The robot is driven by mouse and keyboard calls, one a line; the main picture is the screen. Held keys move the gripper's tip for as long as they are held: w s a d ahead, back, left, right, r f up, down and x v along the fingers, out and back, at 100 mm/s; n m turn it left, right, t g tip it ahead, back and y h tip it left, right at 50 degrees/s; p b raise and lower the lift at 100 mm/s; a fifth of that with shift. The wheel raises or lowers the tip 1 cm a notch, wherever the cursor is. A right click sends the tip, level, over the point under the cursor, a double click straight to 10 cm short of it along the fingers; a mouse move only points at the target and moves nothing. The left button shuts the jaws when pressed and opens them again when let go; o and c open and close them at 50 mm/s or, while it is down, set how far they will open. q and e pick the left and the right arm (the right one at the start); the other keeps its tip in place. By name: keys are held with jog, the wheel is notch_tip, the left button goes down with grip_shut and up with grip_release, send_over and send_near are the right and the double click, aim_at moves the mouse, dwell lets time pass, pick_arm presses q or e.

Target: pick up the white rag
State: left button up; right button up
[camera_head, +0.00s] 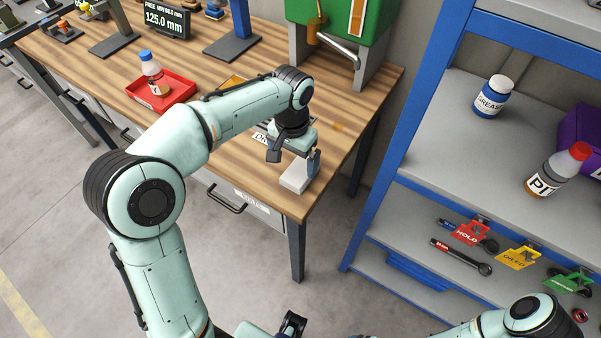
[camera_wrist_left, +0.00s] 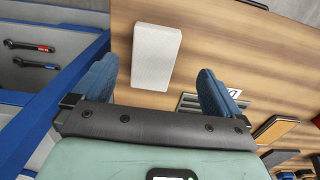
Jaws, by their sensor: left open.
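The white rag (camera_head: 296,176) is a flat, pale, folded-looking block lying on the wooden bench near its front right corner. In the left wrist view the rag (camera_wrist_left: 156,57) lies ahead of the fingers, between their lines. My left gripper (camera_head: 294,160) is open and empty, just above the rag, with its blue-grey fingers apart; they also show in the left wrist view (camera_wrist_left: 158,78). I cannot tell the exact height gap. My right arm shows at the bottom right; a dark part at the bottom middle (camera_head: 291,325) looks like my right gripper, mostly cut off.
On the bench (camera_head: 225,180) stand a red tray (camera_head: 172,92) with a blue-capped bottle, a display (camera_head: 166,19) and a green machine (camera_head: 352,25). A label and dark slotted item lie beside the rag. A blue-framed shelf (camera_head: 395,150) with bottles and tags stands right, across a floor gap.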

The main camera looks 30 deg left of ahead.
aim_at(296, 175)
pick_arm(q)
jog(key=shift+d+f+b, duration=0.15)
jog(key=shift+d+f, duration=0.05)
jog(key=shift+f, duration=1.3)
jog(key=shift+d+f+b, duration=0.15)
jog(key=shift+d+f, duration=0.05)
jog(key=shift+f, duration=1.3)
jog(key=c, duration=1.2)
pick_arm(e)
jog(key=shift+f, duration=0.35)
pick_arm(q)
jog(key=shift+r, duration=0.15)
jog(key=shift+c, duration=0.2)
